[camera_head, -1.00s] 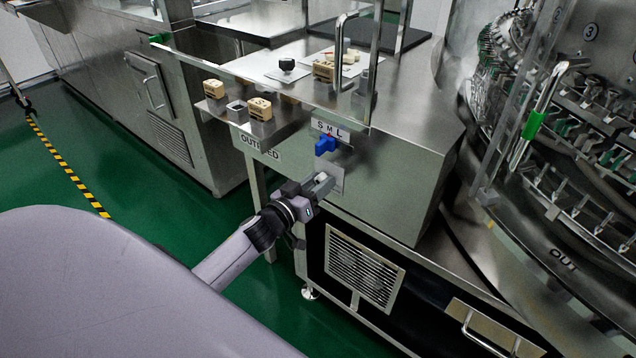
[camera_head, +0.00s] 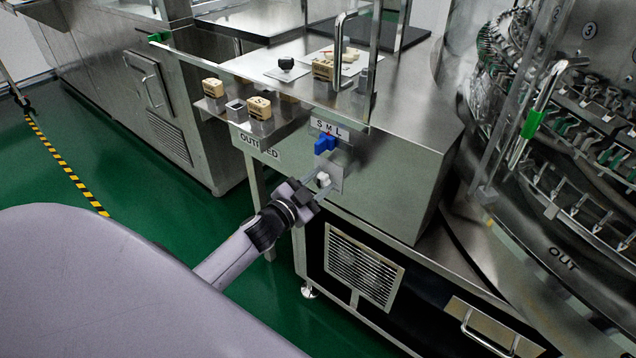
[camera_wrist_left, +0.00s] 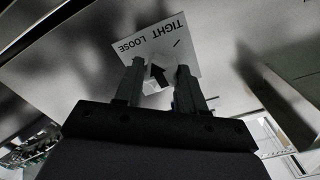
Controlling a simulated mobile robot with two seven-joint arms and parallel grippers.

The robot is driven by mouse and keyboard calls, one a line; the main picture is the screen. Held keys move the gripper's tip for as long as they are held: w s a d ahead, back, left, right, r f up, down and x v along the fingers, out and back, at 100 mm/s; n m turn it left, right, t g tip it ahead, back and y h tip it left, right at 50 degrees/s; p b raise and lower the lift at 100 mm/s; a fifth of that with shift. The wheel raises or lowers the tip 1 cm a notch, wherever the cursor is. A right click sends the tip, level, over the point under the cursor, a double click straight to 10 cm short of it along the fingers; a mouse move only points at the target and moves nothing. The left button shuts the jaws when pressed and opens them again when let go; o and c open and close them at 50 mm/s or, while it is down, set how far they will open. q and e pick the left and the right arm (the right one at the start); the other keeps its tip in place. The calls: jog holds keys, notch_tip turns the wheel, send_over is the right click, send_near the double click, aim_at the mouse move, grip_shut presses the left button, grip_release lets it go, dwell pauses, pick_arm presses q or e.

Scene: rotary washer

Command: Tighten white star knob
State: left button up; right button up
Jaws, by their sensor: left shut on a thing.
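The white star knob (camera_head: 323,180) sits on a light label plate on the front of the steel machine housing, below a blue handle (camera_head: 325,144). My left gripper (camera_head: 322,189) reaches it from the lower left, with one finger on each side, shut on the knob. In the left wrist view, the white knob (camera_wrist_left: 153,86) shows between the two fingers, partly hidden by the gripper. A black arrow shows beside it, and the label plate (camera_wrist_left: 165,40) behind reads TIGHT and LOOSE. My right gripper is not in view.
An outfeed shelf with beige blocks (camera_head: 259,108) juts out above and left of the knob. A clear guard with a steel handle (camera_head: 341,50) stands above. The rotary washer (camera_head: 560,200) is at the right. Green floor lies open at the left.

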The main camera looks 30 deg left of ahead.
pick_arm(q)
jog(key=m+b, duration=0.1)
jog(key=m, duration=0.5)
jog(key=shift+d+m, duration=0.1)
jog(key=shift+m, duration=0.2)
jog(key=m+b, duration=0.1)
jog(key=m, duration=0.4)
jog(key=shift+m+b, duration=0.4)
jog(key=shift+d, duration=0.1)
jog(key=o, duration=1.1)
jog(key=shift+f, duration=0.1)
jog(key=shift+c, duration=0.2)
jog(key=s, duration=0.7)
jog(key=shift+a, duration=0.3)
